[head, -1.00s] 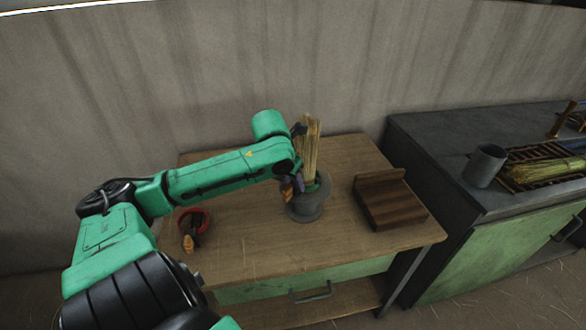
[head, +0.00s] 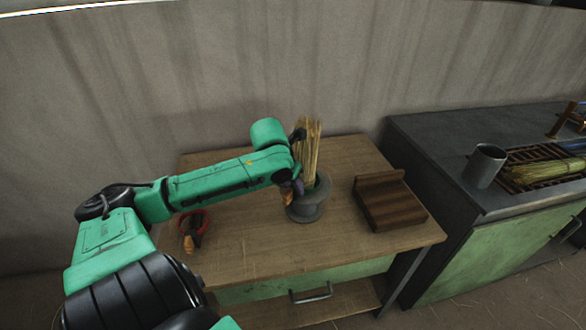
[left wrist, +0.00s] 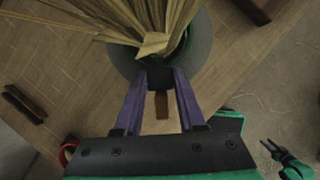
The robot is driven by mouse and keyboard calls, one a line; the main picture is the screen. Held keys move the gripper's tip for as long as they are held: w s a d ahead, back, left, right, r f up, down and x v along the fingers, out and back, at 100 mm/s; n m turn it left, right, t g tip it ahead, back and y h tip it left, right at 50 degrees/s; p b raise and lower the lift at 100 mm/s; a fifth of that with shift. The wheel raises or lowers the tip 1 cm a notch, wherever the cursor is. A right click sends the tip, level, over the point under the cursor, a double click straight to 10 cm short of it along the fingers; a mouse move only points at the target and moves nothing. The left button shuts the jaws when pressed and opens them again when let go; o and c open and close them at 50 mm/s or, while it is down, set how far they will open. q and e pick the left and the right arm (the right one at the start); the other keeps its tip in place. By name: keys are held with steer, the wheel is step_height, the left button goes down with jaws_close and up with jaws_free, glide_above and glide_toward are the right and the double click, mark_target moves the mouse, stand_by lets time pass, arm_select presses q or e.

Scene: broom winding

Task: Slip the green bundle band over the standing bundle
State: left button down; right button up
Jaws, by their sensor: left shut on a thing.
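The standing straw bundle (head: 312,150) is in a grey round holder (head: 307,208) on the wooden table. It also shows at the top of the left wrist view (left wrist: 150,20), fanned out. The green band (head: 323,184) is around the lower straw at the holder's mouth; its far edge shows in the left wrist view (left wrist: 181,48). My left gripper (head: 298,188) is at the near left side of the bundle. Its purple fingers (left wrist: 159,80) close together at the band's near side, shut on it; the grasp itself is partly hidden.
A red ring-shaped container (head: 207,220) with tools is at the table's left. A dark wooden block stand (head: 388,203) is on the right. A grey cup (head: 486,165) and a rack of straw (head: 545,172) are on the side bench. The table front is clear.

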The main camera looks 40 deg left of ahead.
arm_select(q)
steer(key=shift+c, duration=2.1)
jaws_free()
steer(key=p+v, duration=0.1)
steer(key=v, duration=1.3)
steer(key=shift+r, duration=0.25)
steer(key=shift+d, duration=0.1)
